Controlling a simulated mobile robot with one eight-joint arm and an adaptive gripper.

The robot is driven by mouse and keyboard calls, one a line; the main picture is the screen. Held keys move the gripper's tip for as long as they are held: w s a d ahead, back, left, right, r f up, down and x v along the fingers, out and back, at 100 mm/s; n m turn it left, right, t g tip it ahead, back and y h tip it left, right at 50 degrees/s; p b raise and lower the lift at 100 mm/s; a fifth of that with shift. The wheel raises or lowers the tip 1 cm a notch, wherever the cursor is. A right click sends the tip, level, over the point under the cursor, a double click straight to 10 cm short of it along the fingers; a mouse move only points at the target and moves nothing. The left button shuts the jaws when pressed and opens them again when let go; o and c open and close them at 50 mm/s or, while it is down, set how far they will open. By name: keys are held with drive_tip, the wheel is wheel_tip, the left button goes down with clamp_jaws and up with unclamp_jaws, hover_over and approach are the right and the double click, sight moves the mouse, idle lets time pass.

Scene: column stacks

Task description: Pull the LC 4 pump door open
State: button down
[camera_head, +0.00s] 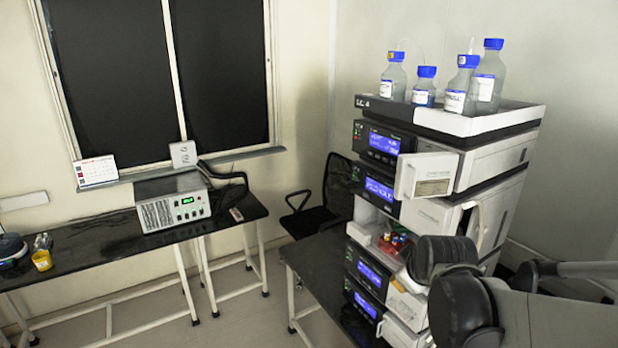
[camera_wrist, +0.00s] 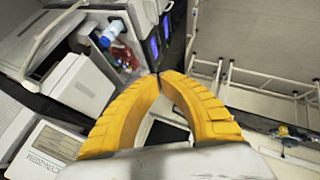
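The LC 4 column stack (camera_head: 386,102) stands on a dark bench at the right in the head view, its label on the top tray. A white door panel (camera_head: 428,175) with a printed label sits at the upper pump module and seems to jut out from the front. A white panel with printed text (camera_wrist: 45,150), likely a door, shows at the lower left in the wrist view. My gripper's yellow fingers (camera_wrist: 160,76) meet at their tips with nothing visible held between them. In the head view my arm covers the stack's lower right and the fingertips are hidden.
Blue-capped bottles (camera_head: 425,86) stand on the top tray. An open compartment (camera_head: 392,244) holds coloured vials, also in the wrist view (camera_wrist: 122,52). A black chair (camera_head: 318,205) and a side bench (camera_head: 95,245) with an instrument box (camera_head: 172,204) stand left. Floor between the benches is clear.

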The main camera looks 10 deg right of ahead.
wheel_tip(320, 180, up, 2)
drive_tip(key=w+d+n+h, duration=0.1)
drive_tip(key=h, duration=0.3)
drive_tip(key=n+t+h, duration=0.4)
drive_tip(key=t+h, duration=0.1)
drive_tip(key=t, duration=0.1)
approach(404, 175)
drive_tip(key=w+a, duration=0.2)
drive_tip(key=a, duration=0.2)
drive_tip(key=w+d, duration=0.1)
drive_tip(key=d, duration=0.1)
drive_tip(key=w+d+p, duration=0.1)
drive_tip(key=w+d, duration=0.1)
drive_tip(key=d, duration=0.1)
drive_tip(key=w+d, duration=0.1)
drive_tip(key=d, duration=0.2)
drive_tip(key=shift+w+d+p, duration=0.1)
drive_tip(key=shift+w+p, duration=0.15)
drive_tip(key=shift+p, duration=0.1)
drive_tip(key=shift+s+r, duration=0.1)
drive_tip(key=shift+s, duration=0.25)
drive_tip(key=shift+s+d, duration=0.1)
drive_tip(key=shift+s, duration=0.1)
